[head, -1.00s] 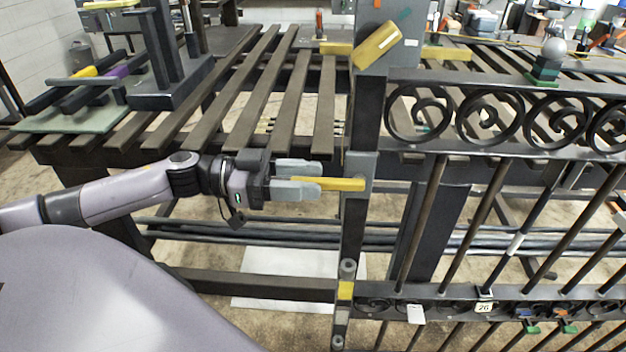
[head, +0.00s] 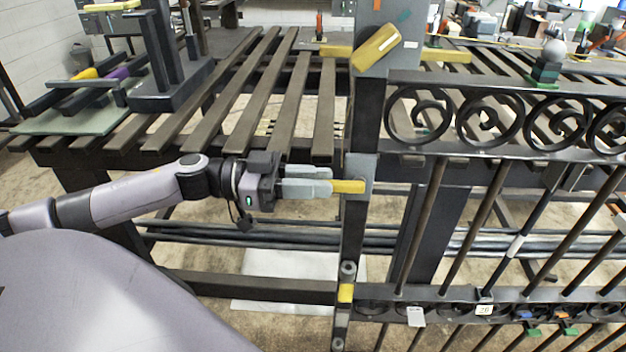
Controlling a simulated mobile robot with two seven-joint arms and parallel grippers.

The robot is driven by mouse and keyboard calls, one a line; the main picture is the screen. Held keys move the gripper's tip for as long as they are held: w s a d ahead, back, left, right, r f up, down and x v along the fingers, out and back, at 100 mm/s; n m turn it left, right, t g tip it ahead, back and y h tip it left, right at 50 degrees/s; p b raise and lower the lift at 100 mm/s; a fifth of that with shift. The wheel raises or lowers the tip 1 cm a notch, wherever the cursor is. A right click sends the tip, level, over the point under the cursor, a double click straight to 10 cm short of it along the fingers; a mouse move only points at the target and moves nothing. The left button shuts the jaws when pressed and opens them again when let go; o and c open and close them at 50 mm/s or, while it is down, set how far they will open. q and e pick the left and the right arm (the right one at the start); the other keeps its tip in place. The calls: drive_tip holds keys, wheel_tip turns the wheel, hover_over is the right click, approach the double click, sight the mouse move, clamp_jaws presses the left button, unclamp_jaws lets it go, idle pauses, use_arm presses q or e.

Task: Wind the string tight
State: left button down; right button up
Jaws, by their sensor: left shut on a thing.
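My left gripper (head: 328,187) comes in from the left and is shut on a short yellow bar (head: 350,187). The bar juts left from a grey plate (head: 362,172) on the dark gate post (head: 351,235); the fingers hide most of it. I cannot make out a string for certain. My right gripper is not in view.
The dark gate with scrolls (head: 490,118) and slanted bars fills the right side. A slatted bench (head: 240,95) stands behind my left arm, with a dark stand (head: 170,85) on it. A white sheet (head: 285,278) lies on the floor below.

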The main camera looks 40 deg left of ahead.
sight(345, 191)
use_arm(q)
drive_tip(key=shift+f, duration=0.15)
drive_tip(key=shift+f+t+h+b, duration=0.6)
drive_tip(key=shift+f+h+b, duration=0.15)
drive_tip(key=shift+h+b, duration=0.3)
drive_tip(key=shift+w+d+f+t+h+b, duration=0.1)
drive_tip(key=shift+f+t+h+b, duration=0.2)
drive_tip(key=shift+f+h+b, duration=0.4)
drive_tip(key=shift+d+f+t+h+b, duration=0.15)
drive_tip(key=shift+t+h+b, duration=0.3)
drive_tip(key=shift+b, duration=0.45)
drive_tip(key=shift+w+d+f+t+h+b, duration=0.15)
drive_tip(key=shift+f+t+h+b, duration=0.3)
drive_tip(key=shift+h+b, duration=0.5)
drive_tip(key=c, duration=1.1)
unclamp_jaws()
